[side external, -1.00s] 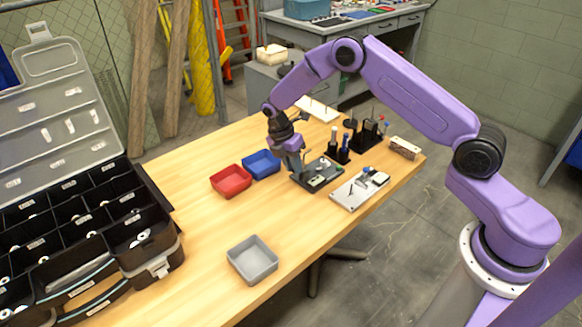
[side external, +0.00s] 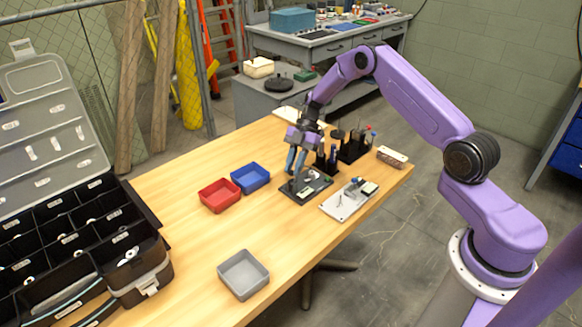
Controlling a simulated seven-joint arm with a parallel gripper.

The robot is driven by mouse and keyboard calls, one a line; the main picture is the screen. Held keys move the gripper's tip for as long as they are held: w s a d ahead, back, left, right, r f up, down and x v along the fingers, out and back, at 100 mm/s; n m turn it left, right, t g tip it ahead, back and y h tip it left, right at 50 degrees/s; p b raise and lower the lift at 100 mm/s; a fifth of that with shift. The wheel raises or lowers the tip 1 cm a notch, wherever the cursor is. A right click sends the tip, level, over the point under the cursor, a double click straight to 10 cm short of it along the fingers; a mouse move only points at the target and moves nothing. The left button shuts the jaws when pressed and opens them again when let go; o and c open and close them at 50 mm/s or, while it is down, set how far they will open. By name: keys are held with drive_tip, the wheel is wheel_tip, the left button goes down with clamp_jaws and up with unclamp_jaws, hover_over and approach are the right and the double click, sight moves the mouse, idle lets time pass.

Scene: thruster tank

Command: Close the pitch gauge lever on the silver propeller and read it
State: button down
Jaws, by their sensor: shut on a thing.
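A dark base plate (side external: 302,192) lies on the table right of the blue tray. A small pale silver piece (side external: 313,174) shows on it, perhaps the silver propeller; its shape is too small to make out. My gripper (side external: 292,172) points down over the plate's rear left part, its grey fingers together. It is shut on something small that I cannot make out. The pitch gauge lever cannot be told apart at this size, and the gauge reading cannot be seen.
A light plate (side external: 338,207) with small parts lies to the right. Black tool holders (side external: 351,150) stand close behind. A red tray (side external: 220,196), a blue tray (side external: 250,179) and a grey tray (side external: 244,275) stand left. An open compartment case (side external: 75,235) is far left.

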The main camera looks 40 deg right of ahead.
drive_tip(key=shift+d+y, duration=0.3)
drive_tip(key=shift+y, duration=0.2)
drive_tip(key=c, duration=1)
unclamp_jaws()
drive_tip(key=shift+f, duration=0.1)
drive_tip(key=v, duration=1.7)
drive_tip(key=shift+w+d, duration=0.1)
drive_tip(key=shift+d, duration=0.15)
